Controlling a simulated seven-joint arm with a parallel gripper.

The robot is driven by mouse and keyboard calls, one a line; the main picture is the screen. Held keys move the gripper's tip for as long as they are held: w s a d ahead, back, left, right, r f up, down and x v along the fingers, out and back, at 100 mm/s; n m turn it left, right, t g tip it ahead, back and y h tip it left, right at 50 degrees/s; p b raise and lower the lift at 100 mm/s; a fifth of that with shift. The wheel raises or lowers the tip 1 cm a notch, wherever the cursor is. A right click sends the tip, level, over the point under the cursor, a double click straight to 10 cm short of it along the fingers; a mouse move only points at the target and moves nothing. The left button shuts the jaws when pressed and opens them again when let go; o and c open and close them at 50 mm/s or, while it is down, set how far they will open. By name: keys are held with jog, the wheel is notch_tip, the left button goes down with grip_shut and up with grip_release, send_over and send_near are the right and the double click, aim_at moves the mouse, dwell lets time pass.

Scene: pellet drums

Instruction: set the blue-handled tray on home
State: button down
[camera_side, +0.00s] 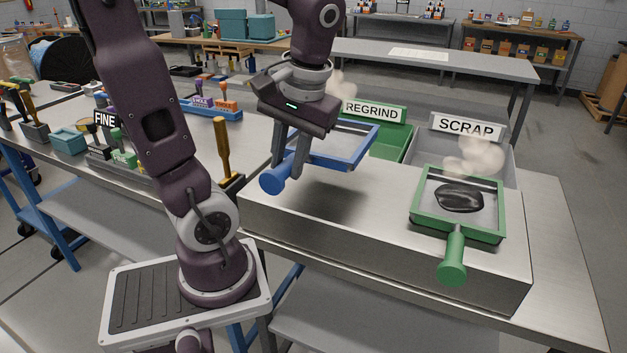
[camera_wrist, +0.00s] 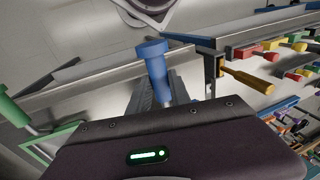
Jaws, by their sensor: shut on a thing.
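The blue-handled tray (camera_side: 358,158) is a square blue frame in the side view. My gripper (camera_side: 288,165) is shut on it near its blue handle (camera_side: 275,181), and the tray hangs above the steel bench top with a shadow below. The handle also shows in the wrist view (camera_wrist: 152,60), between the fingers; the frame is hidden there. I see no label reading home.
A green-handled tray (camera_side: 424,212) holding a dark lump rests on the raised steel top (camera_side: 370,220) at right. Behind stand a green REGRIND bin (camera_side: 395,137) and a grey SCRAP bin (camera_side: 508,160), with pale puffs above. An upright yellow handle (camera_side: 221,145) stands left of my gripper.

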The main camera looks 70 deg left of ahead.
notch_tip(320, 180, down, 7)
jog(key=shift+f, duration=0.1)
jog(key=c, duration=1.2)
grip_release()
jog(key=v, duration=1.1)
jog(key=d+m+t, duration=0.2)
jog(key=d+m, duration=0.1)
jog(key=s+d+f+m+t+h, duration=0.1)
jog(key=d+m+t, duration=0.1)
jog(key=d+m, duration=0.1)
jog(key=d+m+t+h, duration=0.1)
jog(key=d+m+t, duration=0.2)
jog(key=shift+s+f, duration=0.25)
